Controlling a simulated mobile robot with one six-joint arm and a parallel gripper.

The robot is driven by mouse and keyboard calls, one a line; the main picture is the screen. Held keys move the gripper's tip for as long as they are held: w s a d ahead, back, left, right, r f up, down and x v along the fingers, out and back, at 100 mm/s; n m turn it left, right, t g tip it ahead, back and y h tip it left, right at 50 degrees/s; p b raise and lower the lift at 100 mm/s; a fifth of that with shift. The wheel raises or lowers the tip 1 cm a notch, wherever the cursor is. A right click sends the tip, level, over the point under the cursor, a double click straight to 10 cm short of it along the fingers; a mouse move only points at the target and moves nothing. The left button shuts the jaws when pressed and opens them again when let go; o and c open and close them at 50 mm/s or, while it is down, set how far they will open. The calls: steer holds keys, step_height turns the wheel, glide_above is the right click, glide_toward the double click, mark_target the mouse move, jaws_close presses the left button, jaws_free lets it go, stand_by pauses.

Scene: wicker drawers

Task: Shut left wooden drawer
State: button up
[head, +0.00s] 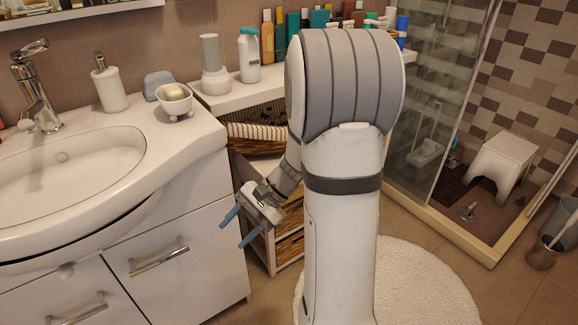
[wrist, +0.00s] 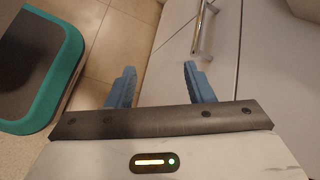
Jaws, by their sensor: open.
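The white cabinet under the sink has a left front (head: 75,290) and a right front (head: 190,240), each with a metal handle; both look about flush, but the left one is cut off by the picture edge. I cannot tell which front is the left wooden drawer. My gripper (head: 239,228) is open and empty, beside the cabinet's right end in the head view. In the wrist view, my gripper (wrist: 159,70) points along a white panel (wrist: 245,60) with a metal handle (wrist: 203,28) ahead of the right finger. No finger visibly touches the handle.
Behind my arm a white shelf unit (head: 245,95) holds wicker drawers (head: 288,247), partly hidden by my arm; bottles stand on top. A round white rug (head: 430,285) lies at right, before a glass shower.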

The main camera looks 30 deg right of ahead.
steer(key=w+d+f+m+t+y+p, duration=0.1)
steer(key=w+d+f+m+t, duration=0.2)
steer(key=w+d+m+t, duration=0.35)
steer(key=w+d+f+m+t, duration=0.2)
steer(key=w+d+m+t, duration=0.15)
steer(key=d, duration=0.55)
steer(key=d+f+m+t+h+p, duration=0.1)
steer(key=d+f+m+t+h, duration=0.4)
steer(key=d, duration=0.5)
steer(key=d+f+m+t+h, duration=0.2)
steer(key=d+f+m+h, duration=0.25)
steer(key=d+m, duration=0.4)
steer(key=shift+n, duration=0.95)
steer(key=w, duration=0.4)
steer(key=w+d+b, duration=0.1)
steer(key=w, duration=0.1)
steer(key=shift+w+f, duration=0.1)
steer(key=shift+w, duration=0.05)
jaws_close()
